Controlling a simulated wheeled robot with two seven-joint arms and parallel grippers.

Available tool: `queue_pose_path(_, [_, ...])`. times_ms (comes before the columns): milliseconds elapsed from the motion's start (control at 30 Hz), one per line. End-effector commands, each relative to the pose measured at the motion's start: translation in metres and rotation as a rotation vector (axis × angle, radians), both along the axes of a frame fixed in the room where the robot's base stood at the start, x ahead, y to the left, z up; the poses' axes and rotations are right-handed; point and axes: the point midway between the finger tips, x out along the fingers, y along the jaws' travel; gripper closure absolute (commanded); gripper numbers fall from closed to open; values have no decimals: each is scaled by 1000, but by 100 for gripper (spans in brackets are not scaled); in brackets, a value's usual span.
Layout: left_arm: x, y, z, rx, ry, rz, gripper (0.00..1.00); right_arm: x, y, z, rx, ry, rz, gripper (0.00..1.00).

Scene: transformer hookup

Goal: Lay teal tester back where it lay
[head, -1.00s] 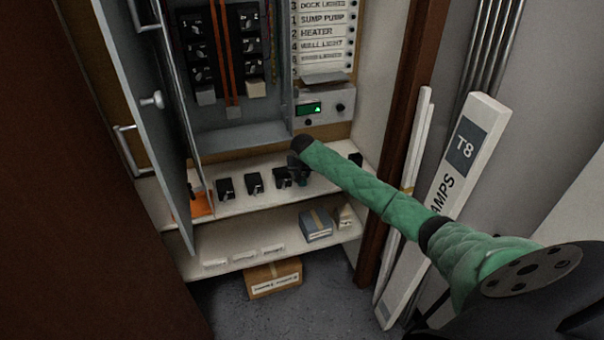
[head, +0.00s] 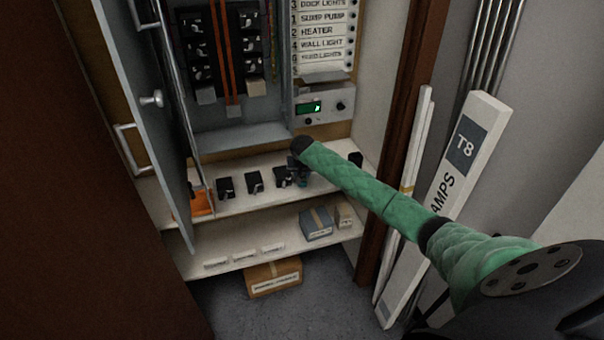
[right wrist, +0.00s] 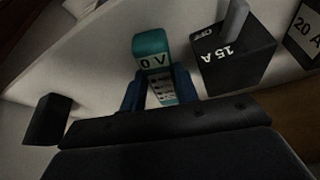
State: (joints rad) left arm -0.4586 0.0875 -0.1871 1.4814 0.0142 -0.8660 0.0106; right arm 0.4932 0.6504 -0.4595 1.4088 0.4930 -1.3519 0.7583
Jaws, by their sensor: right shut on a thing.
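The teal tester (right wrist: 152,50) has a white label reading "0 V" and stands out between the blue fingers of my right gripper (right wrist: 158,88) in the right wrist view. The gripper is shut on it. In the head view my right gripper (head: 298,170) is low over the right part of the upper shelf (head: 240,203), beside the row of black breakers. The tester is mostly hidden there. I cannot tell whether it touches the shelf. My left gripper is not in view.
A black breaker marked "15 A" (right wrist: 237,55) is close beside the tester. Another black block (right wrist: 48,118) stands on the other side. The open grey panel door (head: 150,110) bounds the left. A small meter with a green display (head: 310,107) is above the shelf.

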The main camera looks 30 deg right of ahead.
Motion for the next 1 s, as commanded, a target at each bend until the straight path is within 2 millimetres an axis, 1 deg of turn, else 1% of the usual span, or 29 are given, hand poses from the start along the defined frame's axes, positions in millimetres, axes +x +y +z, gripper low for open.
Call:
queue_pose_path(467, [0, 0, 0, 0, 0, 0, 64, 0, 0, -8, 0, -1, 0, 92])
queue_pose_path(500, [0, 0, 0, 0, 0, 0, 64, 0, 0, -7, 0, -1, 0, 62])
queue_pose_path(600, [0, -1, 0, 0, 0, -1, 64, 0, 0, -7, 0, -1, 0, 44])
queue_pose_path(967, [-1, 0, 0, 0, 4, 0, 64, 0, 0, -8, 0, 0, 0, 44])
queue_pose_path(1000, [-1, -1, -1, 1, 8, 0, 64, -1, 0, -5, 0, -1, 0, 44])
